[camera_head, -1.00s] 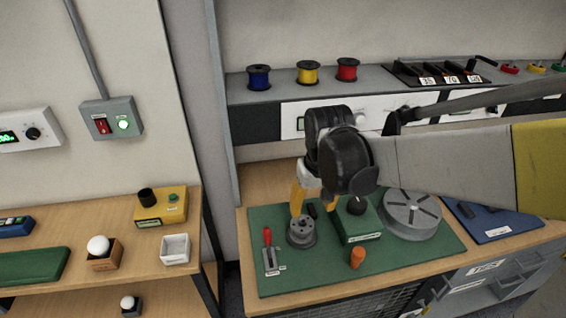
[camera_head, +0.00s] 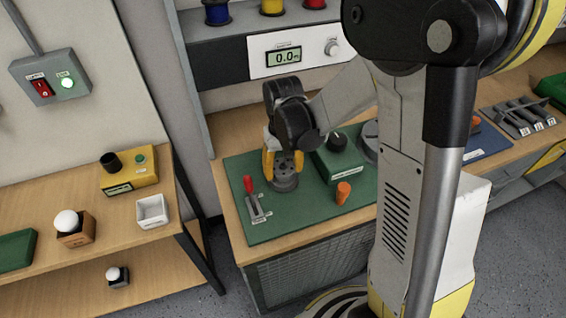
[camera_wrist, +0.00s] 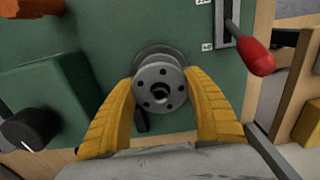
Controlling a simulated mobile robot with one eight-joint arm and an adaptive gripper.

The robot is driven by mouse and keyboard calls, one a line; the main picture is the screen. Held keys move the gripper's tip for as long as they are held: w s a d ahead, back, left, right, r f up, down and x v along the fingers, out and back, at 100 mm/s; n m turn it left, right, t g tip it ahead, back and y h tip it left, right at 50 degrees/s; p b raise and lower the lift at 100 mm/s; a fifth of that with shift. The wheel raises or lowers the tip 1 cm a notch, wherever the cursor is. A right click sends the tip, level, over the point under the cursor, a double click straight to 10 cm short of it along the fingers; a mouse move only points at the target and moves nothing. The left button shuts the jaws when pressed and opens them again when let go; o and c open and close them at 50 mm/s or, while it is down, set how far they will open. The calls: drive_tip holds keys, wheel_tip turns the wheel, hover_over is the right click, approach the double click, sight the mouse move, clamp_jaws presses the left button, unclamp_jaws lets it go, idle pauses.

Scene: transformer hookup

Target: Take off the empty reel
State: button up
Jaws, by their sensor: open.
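The empty reel (camera_head: 285,182) is a small grey spool with bare flanges, standing on the green mat (camera_head: 262,228). In the wrist view the reel (camera_wrist: 158,92) faces me, with a ring of small holes around a dark centre. My gripper (camera_head: 283,160) points down over it. Its yellow fingers are open, one on each side of the reel, in the wrist view too (camera_wrist: 161,78). I cannot tell whether either finger touches it. What holds the reel underneath is hidden.
A red-handled lever (camera_head: 250,188) stands left of the reel. A green box with a black knob (camera_head: 338,140) is close on its right, and an orange peg (camera_head: 343,192) in front. A grey disc (camera_head: 369,149) is mostly hidden by my arm.

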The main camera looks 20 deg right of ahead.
drive_tip(key=shift+f, duration=0.45)
drive_tip(key=shift+c, duration=0.4)
clamp_jaws()
